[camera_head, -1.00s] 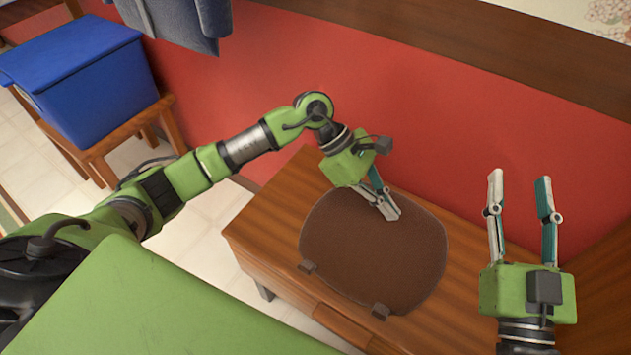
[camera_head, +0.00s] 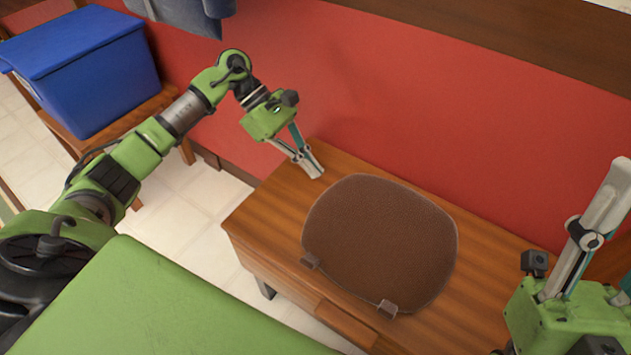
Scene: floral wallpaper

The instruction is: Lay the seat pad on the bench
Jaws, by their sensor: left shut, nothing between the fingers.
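The brown seat pad (camera_head: 380,240) lies flat on the wooden bench (camera_head: 285,215), with two grey tabs on its front edge. My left gripper (camera_head: 316,172) is shut and empty, above the bench top just past the pad's upper left edge and apart from it. My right gripper (camera_head: 600,225) is at the right edge of the view, partly cut off. Its fingers point up and overlap in the picture, so its opening is unclear.
A blue lidded bin (camera_head: 85,75) stands on a wooden stool (camera_head: 165,100) at the upper left. A red wall (camera_head: 440,120) rises behind the bench. Dark blue cloth (camera_head: 190,15) hangs at the top. Pale floor tiles (camera_head: 185,220) show left of the bench.

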